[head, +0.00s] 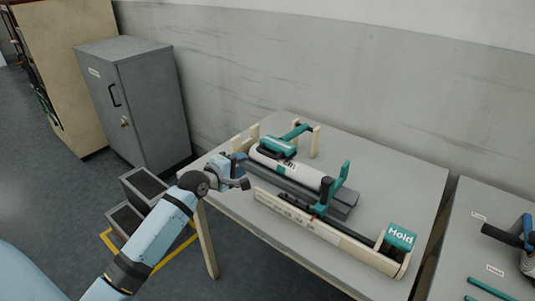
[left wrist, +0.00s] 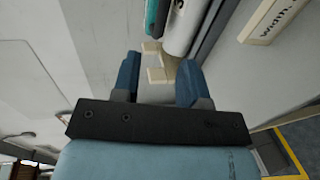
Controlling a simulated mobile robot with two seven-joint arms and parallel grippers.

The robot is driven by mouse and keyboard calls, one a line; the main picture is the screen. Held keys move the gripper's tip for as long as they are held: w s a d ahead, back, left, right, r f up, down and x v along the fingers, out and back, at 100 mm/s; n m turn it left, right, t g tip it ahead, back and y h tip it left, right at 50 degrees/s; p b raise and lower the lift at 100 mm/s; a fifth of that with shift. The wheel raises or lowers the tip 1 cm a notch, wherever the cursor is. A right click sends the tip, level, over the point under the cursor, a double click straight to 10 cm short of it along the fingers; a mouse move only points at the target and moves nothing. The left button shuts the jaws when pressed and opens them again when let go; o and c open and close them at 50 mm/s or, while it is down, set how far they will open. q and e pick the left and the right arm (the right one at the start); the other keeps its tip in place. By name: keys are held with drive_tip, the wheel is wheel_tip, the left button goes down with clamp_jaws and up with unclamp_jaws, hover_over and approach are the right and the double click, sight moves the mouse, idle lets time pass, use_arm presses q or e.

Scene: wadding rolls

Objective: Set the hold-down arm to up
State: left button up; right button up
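The wadding-roll fixture on the table carries a white roll (head: 300,172) lying in a grey cradle (head: 343,205). A teal lever (head: 341,178) stands raised beside the roll's right end. A teal block marked "Hold" (head: 401,237) sits at the right end of a cream rail (head: 300,217). I cannot tell for sure which teal part is the hold-down arm. My left gripper (head: 244,172) is at the fixture's left end, near the roll's end, touching nothing that I can see. In the left wrist view its fingers (left wrist: 158,75) are apart with nothing between them. My right gripper is out of view.
Another teal arm (head: 295,132) and cream posts (head: 316,140) stand at the table's back. The grey table (head: 400,173) is bare at the back right. A second table (head: 458,235) with tools is at right. A grey cabinet (head: 145,105) and dark bins (head: 145,182) are at left.

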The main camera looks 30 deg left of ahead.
sight(265, 153)
use_arm(q)
drive_tip(key=b+x, duration=0.1)
drive_tip(key=x, duration=1.1)
drive_tip(key=shift+w+f, duration=0.15)
clamp_jaws()
